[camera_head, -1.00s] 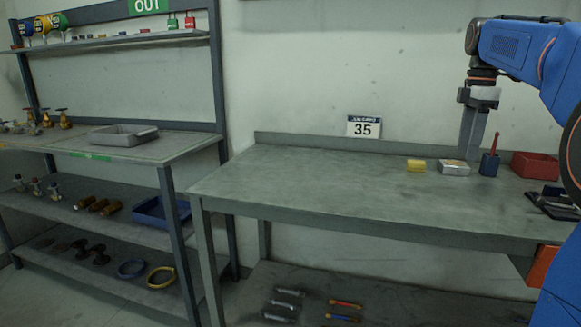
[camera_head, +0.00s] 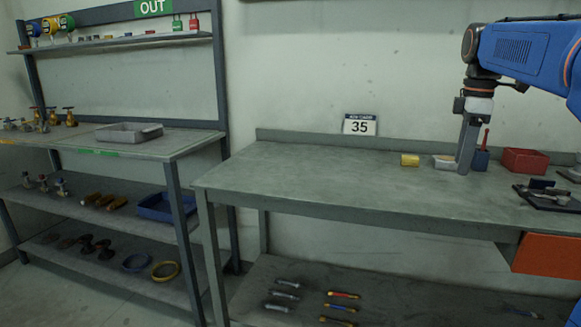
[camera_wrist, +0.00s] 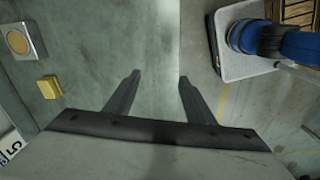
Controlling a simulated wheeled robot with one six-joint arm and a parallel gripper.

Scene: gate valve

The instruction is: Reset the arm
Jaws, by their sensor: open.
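My arm reaches in from the upper right of the head view, and my gripper (camera_head: 464,168) points down over the right part of the grey workbench (camera_head: 330,190). In the wrist view my gripper (camera_wrist: 155,78) shows two dark fingers spread well apart, with nothing between them. In the head view the fingers overlap the white-rimmed box (camera_head: 443,162) and the blue holder (camera_head: 481,158); I cannot tell the gap between them. The box also shows in the wrist view (camera_wrist: 20,42).
A yellow block (camera_head: 410,160) and a red bin (camera_head: 525,161) stand along the bench's back. A dark tray with tools (camera_head: 548,196) lies at the right. The shelf at left holds a grey tray (camera_head: 129,133) and several brass valves (camera_head: 54,117). The bench's left half is clear.

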